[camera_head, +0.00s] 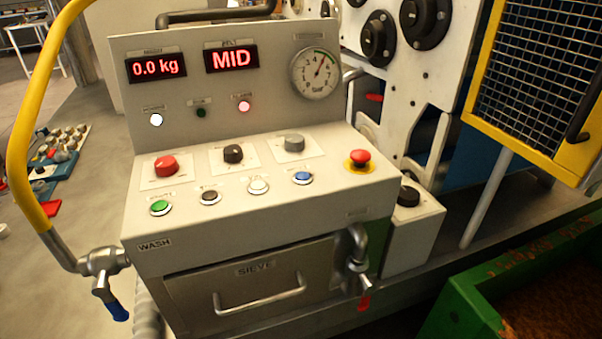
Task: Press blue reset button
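The blue button (303,178) is on the front row of the sloped grey control panel (330,208), right of the white button (258,186). It has a pale ring around it. A red mushroom button on a yellow base (359,159) is up and to the right of the blue one. The label above the blue button is too small to read. My gripper is not in view, and nothing touches the blue button.
Red (165,166), black (233,153) and grey (294,143) knobs stand behind the buttons. Displays read "0.0 kg" (157,68) and "MID" (231,59). A tap (359,262) and drawer handle (262,301) project in front. A green bin (460,310) is lower right.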

